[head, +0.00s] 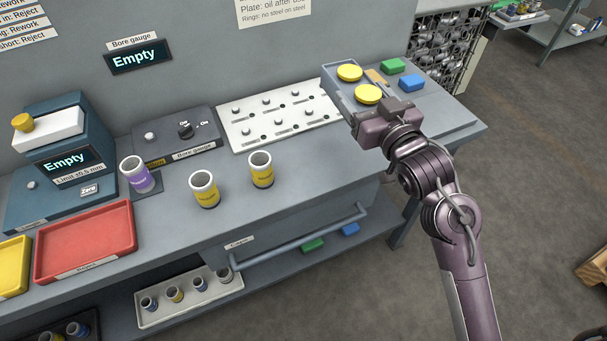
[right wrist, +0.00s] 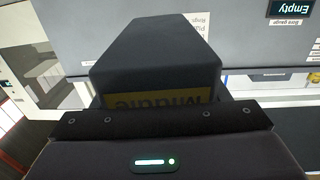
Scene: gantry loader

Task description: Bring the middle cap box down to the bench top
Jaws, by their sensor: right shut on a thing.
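The middle cap box is a long grey box (head: 337,92) near the bench's right end in the head view. In the right wrist view the box (right wrist: 155,55) is dark, with a yellow label reading "Middle" upside down. My right gripper (head: 380,113) is shut on its near end. Two yellow round caps (head: 349,72) show at the box in the head view. The gripper hides part of the box, and I cannot tell whether its underside touches the bench top (head: 300,195). My left gripper is not in view.
A white peg plate (head: 280,135) lies left of the box. Green (head: 392,65) and blue (head: 411,82) blocks are just right of it. Two yellow-banded cups (head: 205,190), a purple-banded cup (head: 139,175) and a red tray (head: 85,243) stand further left. The bench's front right is clear.

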